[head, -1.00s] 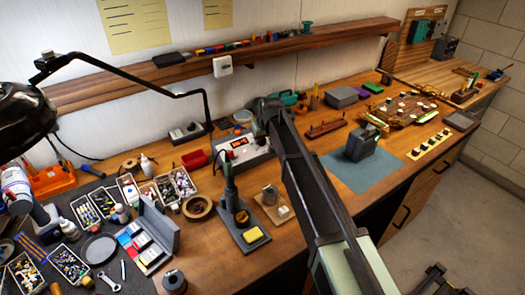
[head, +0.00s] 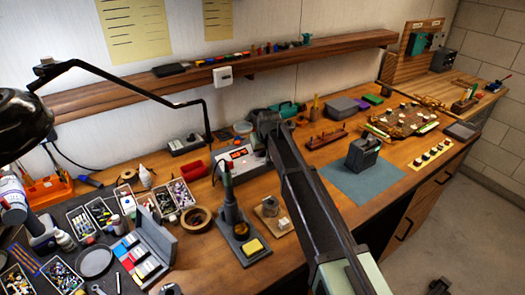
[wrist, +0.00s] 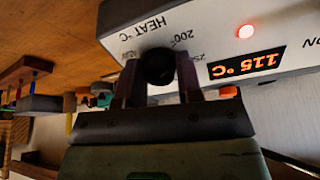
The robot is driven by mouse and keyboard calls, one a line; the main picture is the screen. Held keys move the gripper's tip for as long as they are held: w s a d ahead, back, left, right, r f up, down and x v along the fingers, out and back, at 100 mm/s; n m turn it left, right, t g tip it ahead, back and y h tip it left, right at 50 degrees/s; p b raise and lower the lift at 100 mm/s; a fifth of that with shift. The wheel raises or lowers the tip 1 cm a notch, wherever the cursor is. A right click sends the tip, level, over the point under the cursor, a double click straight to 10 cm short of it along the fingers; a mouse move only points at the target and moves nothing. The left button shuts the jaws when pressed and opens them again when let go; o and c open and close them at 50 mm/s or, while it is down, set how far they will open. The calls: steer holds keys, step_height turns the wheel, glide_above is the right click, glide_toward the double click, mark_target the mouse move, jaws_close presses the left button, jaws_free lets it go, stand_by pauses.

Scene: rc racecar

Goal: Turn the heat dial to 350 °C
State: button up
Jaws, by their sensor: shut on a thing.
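The soldering station (head: 240,160), a pale box with a lit red display, stands on the bench behind my arm. In the wrist view its panel (wrist: 205,25) appears upside down. The display (wrist: 246,64) reads 115 °C, with a round red light (wrist: 245,31) beside it. The black heat dial (wrist: 158,67) sits below the HEAT °C label. My gripper (wrist: 159,76) is shut on the dial, one finger on each side. A 200 mark shows near the dial; other marks are partly covered or too small to read. The dial's pointer cannot be made out. In the head view my arm hides the dial.
The soldering iron in its stand (head: 238,225) is close in front of the station. A grey block (head: 362,154) on a blue-grey mat (head: 365,182) is to the right of my arm.

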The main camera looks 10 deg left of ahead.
steer(key=m, duration=0.3)
steer(key=shift+m, duration=0.4)
steer(key=m, duration=0.3)
steer(key=shift+m+g, duration=0.3)
steer(key=m, duration=0.7)
steer(key=shift+a+g+p, duration=0.1)
steer(key=shift+g+p, duration=0.2)
steer(key=m, duration=0.3)
steer(key=shift+w+m, duration=0.1)
steer(key=shift+m, duration=0.2)
steer(key=m, duration=0.3)
steer(key=shift+m, duration=0.3)
steer(key=m, duration=0.3)
steer(key=shift+m+y, duration=0.3)
steer(key=shift+y, duration=0.1)
steer(key=shift+w+m, duration=0.1)
steer(key=shift+m, duration=1.7)
steer(key=shift+r, duration=0.1)
